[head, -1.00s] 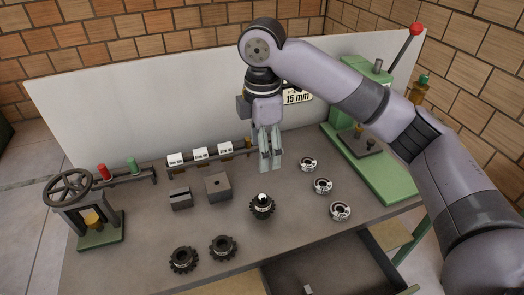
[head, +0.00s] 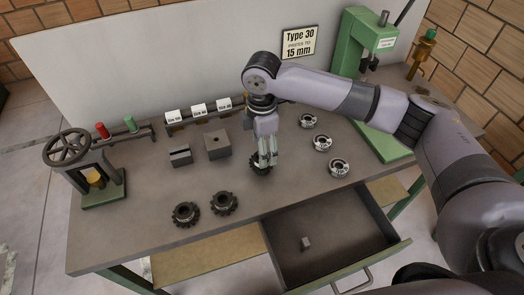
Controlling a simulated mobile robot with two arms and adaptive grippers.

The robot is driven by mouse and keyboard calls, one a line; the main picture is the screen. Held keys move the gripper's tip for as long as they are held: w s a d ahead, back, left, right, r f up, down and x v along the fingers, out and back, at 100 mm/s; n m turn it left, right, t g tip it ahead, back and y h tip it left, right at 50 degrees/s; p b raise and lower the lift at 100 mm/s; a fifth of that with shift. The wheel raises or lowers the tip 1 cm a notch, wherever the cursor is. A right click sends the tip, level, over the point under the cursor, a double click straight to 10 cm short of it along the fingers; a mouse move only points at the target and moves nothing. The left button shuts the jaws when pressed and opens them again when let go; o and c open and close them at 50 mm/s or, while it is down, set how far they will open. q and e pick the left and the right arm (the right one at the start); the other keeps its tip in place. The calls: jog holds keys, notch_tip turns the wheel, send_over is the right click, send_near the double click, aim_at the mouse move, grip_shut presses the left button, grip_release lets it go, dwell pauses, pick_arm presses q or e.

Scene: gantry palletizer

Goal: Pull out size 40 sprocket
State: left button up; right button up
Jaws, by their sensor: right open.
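Three dark toothed sprockets lie on the grey bench: one near the middle (head: 257,171) and two at the front left, a left one (head: 186,214) and a right one (head: 223,203). I cannot read a size on any of them. My right gripper (head: 267,161) points down at the middle sprocket with open fingers, low over it and covering much of it. Whether the fingers touch it I cannot tell. Three white size tags (head: 199,109) stand on a rail at the back, their print too small to read. My left gripper is not in view.
Three silver collars (head: 322,142) lie right of my gripper. Grey blocks (head: 217,144) stand left of it. A green press (head: 362,45) is at the back right, a handwheel device (head: 90,165) at the left. An open drawer (head: 378,263) juts out in front, holding a small block (head: 306,243).

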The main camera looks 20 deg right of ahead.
jog(key=shift+f, duration=1.7)
jog(key=shift+c, duration=0.4)
jog(key=shift+r, duration=0.1)
jog(key=c, duration=1.3)
jog(key=shift+r, duration=0.1)
jog(key=shift+r+p, duration=3.15)
jog(key=shift+p, duration=1)
